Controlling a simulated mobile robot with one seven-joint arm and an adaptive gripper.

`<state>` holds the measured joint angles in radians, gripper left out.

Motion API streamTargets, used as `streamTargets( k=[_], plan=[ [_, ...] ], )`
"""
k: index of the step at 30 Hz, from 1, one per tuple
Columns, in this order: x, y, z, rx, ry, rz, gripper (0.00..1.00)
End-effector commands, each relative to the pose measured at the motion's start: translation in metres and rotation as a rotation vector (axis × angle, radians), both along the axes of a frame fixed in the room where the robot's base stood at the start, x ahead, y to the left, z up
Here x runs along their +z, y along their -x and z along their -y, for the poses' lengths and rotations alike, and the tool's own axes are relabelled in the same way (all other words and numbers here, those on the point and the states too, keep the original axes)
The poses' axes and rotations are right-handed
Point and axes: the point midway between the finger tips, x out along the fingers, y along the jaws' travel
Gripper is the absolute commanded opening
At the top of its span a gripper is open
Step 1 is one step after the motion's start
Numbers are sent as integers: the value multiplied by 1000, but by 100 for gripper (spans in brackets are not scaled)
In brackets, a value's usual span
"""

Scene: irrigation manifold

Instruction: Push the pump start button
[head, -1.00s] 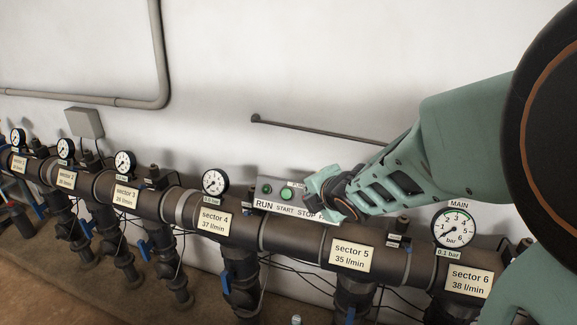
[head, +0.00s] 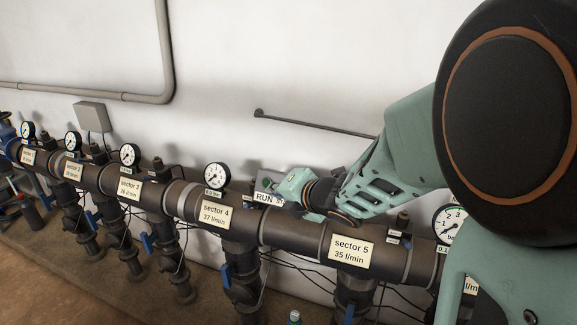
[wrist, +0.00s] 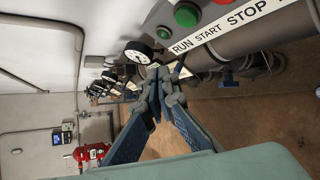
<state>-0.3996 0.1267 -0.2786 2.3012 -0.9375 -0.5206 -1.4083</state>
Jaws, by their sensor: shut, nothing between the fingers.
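The pump control panel (head: 265,184) sits on the wall behind the pipe, mostly hidden by my gripper in the head view. The wrist view shows its green start button (wrist: 187,15) above the word START on the label strip (wrist: 222,26). A dark green run lamp (wrist: 164,32) is on one side of it and a red stop button (wrist: 222,2) on the other, cut by the frame edge. My gripper (wrist: 160,76) is shut and empty. In the head view my gripper (head: 285,186) overlaps the panel; the wrist view shows its fingertips apart from the start button in the picture. Contact is not visible.
The dark manifold pipe (head: 290,234) with sector labels runs just below the panel. A pressure gauge (head: 217,175) stands left of the panel, and a thin wall rail (head: 315,125) is above. Red equipment (wrist: 92,153) stands farther off in the wrist view.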

Motion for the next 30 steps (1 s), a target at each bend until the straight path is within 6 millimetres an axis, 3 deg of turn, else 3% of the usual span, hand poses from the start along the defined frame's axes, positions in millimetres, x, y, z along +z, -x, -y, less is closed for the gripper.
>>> streamTargets(
  k=[9,15,30],
  plan=[
    [-25,-37,14,-2,1,-1,0],
    [-32,-51,19,-2,0,0,0],
    [-34,-54,20,0,0,0,0]
  ],
)
